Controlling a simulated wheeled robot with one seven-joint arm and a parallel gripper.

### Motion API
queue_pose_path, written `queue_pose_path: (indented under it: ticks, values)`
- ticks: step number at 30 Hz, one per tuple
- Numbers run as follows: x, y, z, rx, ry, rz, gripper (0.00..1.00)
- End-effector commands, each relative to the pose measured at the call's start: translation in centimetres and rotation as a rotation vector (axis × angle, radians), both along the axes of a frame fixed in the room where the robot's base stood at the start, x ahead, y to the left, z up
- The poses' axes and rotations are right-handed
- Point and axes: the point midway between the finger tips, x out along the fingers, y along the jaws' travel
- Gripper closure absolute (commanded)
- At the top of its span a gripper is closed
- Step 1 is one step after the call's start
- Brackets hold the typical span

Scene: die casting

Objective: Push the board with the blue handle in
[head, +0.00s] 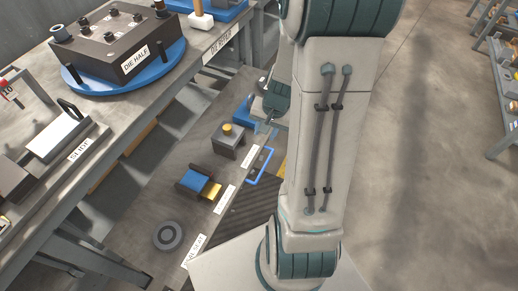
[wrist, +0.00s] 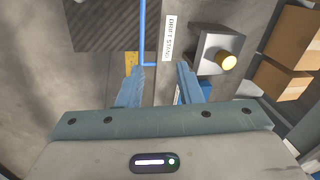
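The board (head: 248,212) is a dark ribbed plate low on the floor side of the bench, partly hidden behind my arm in the head view. Its blue handle (head: 250,181) is a thin bent bar along its edge. In the wrist view the ribbed board (wrist: 100,25) is at the top left, and the blue handle (wrist: 143,35) runs down from the top edge and bends right. My gripper (wrist: 160,67) is open, its two blue fingers apart. The handle's bent end shows between the fingertips; I cannot tell whether they touch. In the head view my arm mostly hides the gripper.
A grey block with a yellow knob (wrist: 227,61) stands right of the fingers, beside a white label (wrist: 168,38). A blue and yellow block (head: 195,184) and a round ring (head: 168,235) lie nearby. The workbench (head: 140,85) rises at left. Open floor (head: 430,160) lies right.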

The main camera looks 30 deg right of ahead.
Motion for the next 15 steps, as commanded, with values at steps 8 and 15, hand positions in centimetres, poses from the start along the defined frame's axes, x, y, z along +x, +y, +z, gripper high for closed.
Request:
queue_pose_path:
  ticks: [8,15]
  values:
    - [-0.2,-3.4,-6.9,0.025,0.034,-0.161,0.68]
    - [0.0,-3.3,-9.7,0.029,0.038,-0.171,0.68]
